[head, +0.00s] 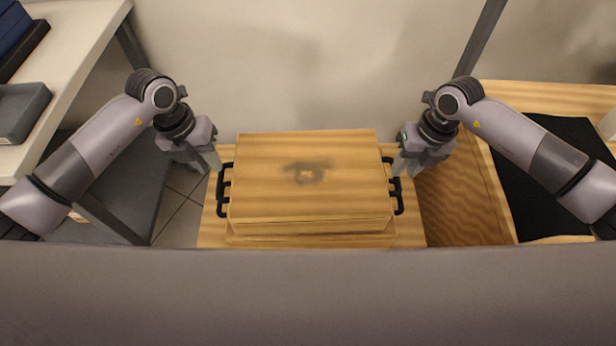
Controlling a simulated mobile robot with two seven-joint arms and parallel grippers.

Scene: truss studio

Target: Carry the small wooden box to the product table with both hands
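The small wooden box (300,200) is in the middle of the head view, with a dark mark on its lid and a black handle on each side. It sits over a light wooden surface (410,225); I cannot tell whether it touches it. My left gripper (214,165) is at the upper end of the left handle (222,190). My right gripper (400,168) is at the upper end of the right handle (396,188). The fingertips are small and partly hidden, so their grip on the handles cannot be made out.
A wooden table (540,97) with a black mat (520,190) stands at the right. A pale table (75,45) with a grey tray (22,112) and dark blue items (15,35) is at the left. A plain wall is behind. My own body covers the bottom.

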